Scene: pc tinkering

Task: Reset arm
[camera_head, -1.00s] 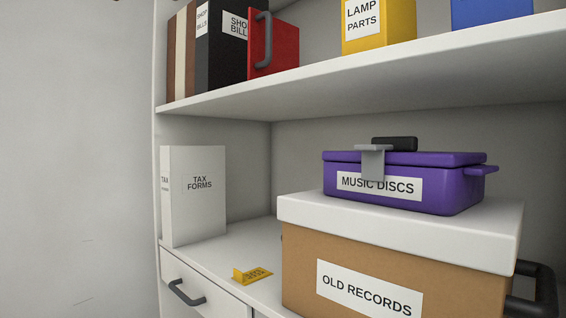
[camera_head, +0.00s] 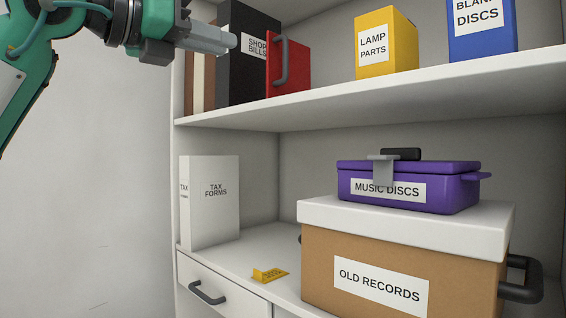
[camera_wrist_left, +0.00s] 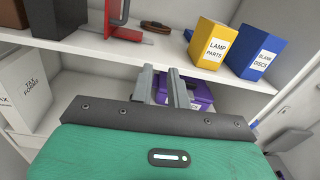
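My left gripper (camera_head: 228,43) is at the upper left in the head view, in front of the binders on the upper shelf. In the left wrist view its two grey fingers (camera_wrist_left: 161,70) stand apart with nothing between them. In that view the purple box labelled MUSIC DISCS (camera_wrist_left: 199,92) shows partly behind the fingers. My right gripper is in neither view.
The upper shelf (camera_head: 330,106) holds a black SHOP BILLS binder (camera_head: 240,70), a red object with a handle (camera_head: 298,70), a yellow box (camera_head: 398,45) and a blue box (camera_head: 480,32). Below are TAX FORMS (camera_head: 215,205), a yellow sign (camera_head: 270,275) and an OLD RECORDS box (camera_head: 375,275).

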